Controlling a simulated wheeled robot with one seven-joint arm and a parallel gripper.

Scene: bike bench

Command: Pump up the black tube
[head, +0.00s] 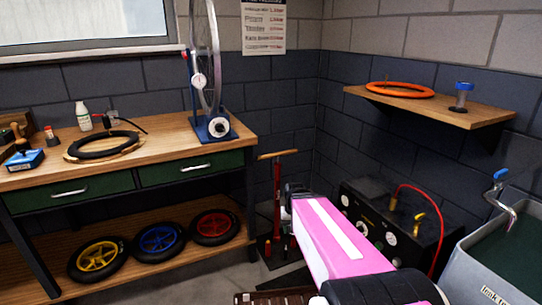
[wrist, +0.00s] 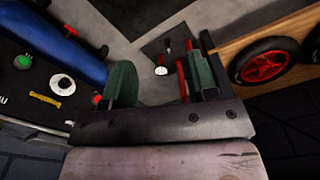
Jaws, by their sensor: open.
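The black tube (head: 103,144) lies flat on a round wooden board on the bench, at the left of the head view. A red floor pump (head: 277,198) with a wooden cross handle (head: 278,154) stands on the floor right of the bench. My gripper (head: 291,190) is beside the pump in the head view, its fingers mostly hidden. In the wrist view my gripper (wrist: 163,66) is open, with two green fingers apart. Part of the red pump (wrist: 181,80) and a small white dial (wrist: 160,71) show between them; I see nothing gripped.
The bench (head: 200,130) carries a wheel stand (head: 212,125), a white bottle (head: 83,116) and a blue item (head: 24,160). Several small wheels lie on its lower shelf. A black compressor panel (head: 365,215) with a red hose stands right of my arm. An orange tube (head: 400,90) lies on the wall shelf.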

